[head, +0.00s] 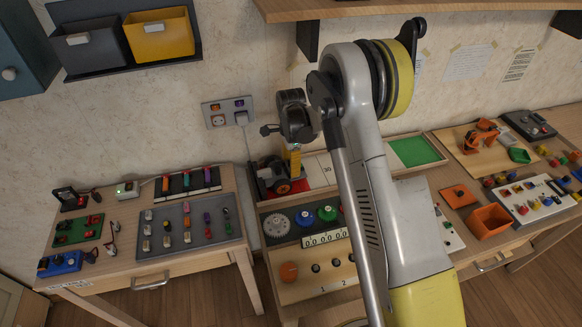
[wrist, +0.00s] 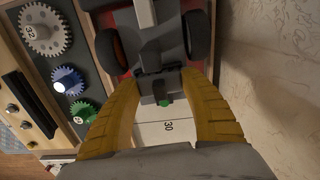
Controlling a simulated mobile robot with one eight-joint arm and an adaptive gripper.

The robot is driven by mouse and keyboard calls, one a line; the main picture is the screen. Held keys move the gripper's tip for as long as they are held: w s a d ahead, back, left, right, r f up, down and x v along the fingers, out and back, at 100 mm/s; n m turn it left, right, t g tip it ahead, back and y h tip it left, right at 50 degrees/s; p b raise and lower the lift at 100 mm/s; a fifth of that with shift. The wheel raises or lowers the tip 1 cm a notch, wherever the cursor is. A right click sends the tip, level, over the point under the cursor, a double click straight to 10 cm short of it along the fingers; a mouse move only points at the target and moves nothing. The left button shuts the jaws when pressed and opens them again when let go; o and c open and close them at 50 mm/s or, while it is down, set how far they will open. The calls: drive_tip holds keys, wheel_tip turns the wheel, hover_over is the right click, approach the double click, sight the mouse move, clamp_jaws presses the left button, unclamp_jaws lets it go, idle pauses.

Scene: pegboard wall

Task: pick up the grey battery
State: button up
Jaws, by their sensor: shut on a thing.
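My gripper (wrist: 158,82) has its yellow fingers shut on a small dark grey block with a green dot, which looks like the grey battery (wrist: 153,97). The block is at the near end of a small wheeled toy vehicle (wrist: 172,42), and I cannot tell whether it is seated in it or free of it. In the head view my gripper (head: 293,158) points down at the vehicle (head: 272,178), near the wall. The battery cannot be made out there.
The vehicle stands on a red area beside a white numbered strip (wrist: 165,131). Gears (wrist: 45,29) lie left of it in the wrist view. The wall (wrist: 270,60) is close on the right. A grey tray (head: 188,252) of small parts lies on the left table. Shelves hang above.

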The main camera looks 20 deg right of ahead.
drive_tip(key=shift+r, duration=0.1)
wheel_tip(320, 180, up, 4)
drive_tip(key=shift+f+p, duration=0.2)
drive_tip(key=shift+p, duration=0.7)
drive_tip(key=s, duration=0.6)
drive_tip(key=s+p, duration=0.1)
drive_tip(key=s, duration=0.5)
drive_tip(key=s+d+p, duration=0.1)
drive_tip(key=s, duration=0.4)
drive_tip(key=shift+s+f, duration=0.15)
drive_tip(key=shift+s, duration=0.35)
